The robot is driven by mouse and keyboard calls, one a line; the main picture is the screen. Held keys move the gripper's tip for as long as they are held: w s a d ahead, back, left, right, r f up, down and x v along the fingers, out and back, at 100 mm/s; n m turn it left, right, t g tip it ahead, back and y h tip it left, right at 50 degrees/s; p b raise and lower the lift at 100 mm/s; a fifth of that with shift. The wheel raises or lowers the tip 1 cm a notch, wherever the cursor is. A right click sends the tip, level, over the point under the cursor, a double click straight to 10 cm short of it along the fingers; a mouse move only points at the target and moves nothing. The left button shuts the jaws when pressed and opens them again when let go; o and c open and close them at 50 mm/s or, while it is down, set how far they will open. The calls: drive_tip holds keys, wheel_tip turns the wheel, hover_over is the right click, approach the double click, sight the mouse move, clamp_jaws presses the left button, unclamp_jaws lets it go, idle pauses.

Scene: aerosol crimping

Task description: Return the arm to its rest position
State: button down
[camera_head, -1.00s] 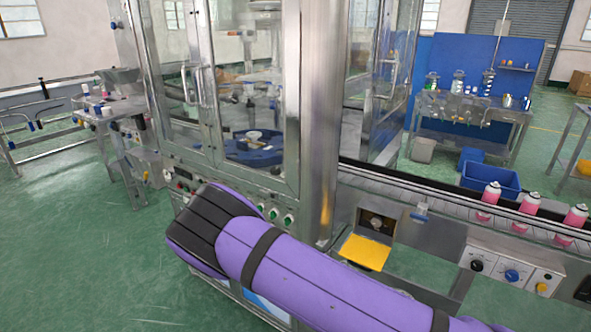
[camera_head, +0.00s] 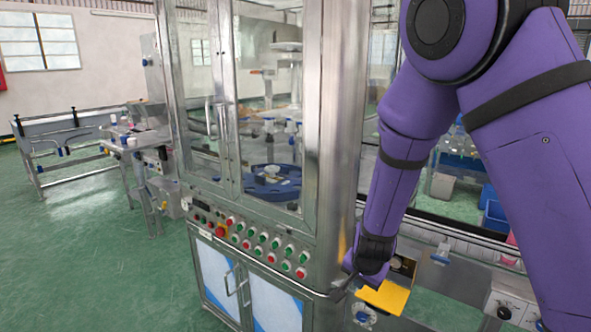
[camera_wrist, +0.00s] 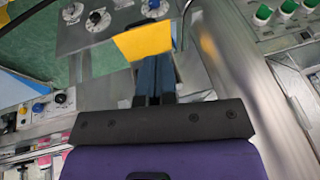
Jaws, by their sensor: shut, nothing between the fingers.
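My gripper shows in the wrist view (camera_wrist: 154,78) with its two dark fingers side by side, shut and empty. Its tips lie close to the yellow plate (camera_wrist: 143,40) in that picture; I cannot tell whether they touch it. In the head view my purple arm comes down from the upper right and bends, with its dark wrist end beside the cabinet's right corner post. The yellow plate (camera_head: 385,297) shows just below that wrist end. The fingertips are too small to make out there.
The glass-doored steel machine cabinet (camera_head: 262,115), with its button panel (camera_head: 250,243), stands left of my arm. The conveyor (camera_head: 455,236) and blue bins (camera_head: 492,207) are partly hidden behind my arm. Grey panels with knobs (camera_wrist: 97,20) are close in the wrist view. Green floor (camera_head: 90,240) is clear at left.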

drive_tip(key=s+d+r+n+y, duration=0.1)
drive_tip(key=s+d+r, duration=0.15)
drive_tip(key=r, duration=0.45)
drive_tip(key=s+d+r+n+y, duration=0.1)
drive_tip(key=s+d+r+n, duration=0.1)
drive_tip(key=s+r, duration=0.35)
drive_tip(key=s+d+r+n+y, duration=0.1)
drive_tip(key=s+d+r, duration=0.1)
drive_tip(key=r, duration=0.7)
drive_tip(key=s+d+r+n+h, duration=0.1)
drive_tip(key=s+d+r, duration=0.3)
drive_tip(key=s, duration=0.4)
drive_tip(key=s+d+r+n+h, duration=0.1)
drive_tip(key=s+d+r, duration=0.3)
drive_tip(key=s, duration=0.5)
drive_tip(key=shift+s+r+n+t+h, duration=0.35)
drive_tip(key=shift+r+n, duration=0.25)
drive_tip(key=shift+r, duration=0.2)
drive_tip(key=shift+w, duration=0.15)
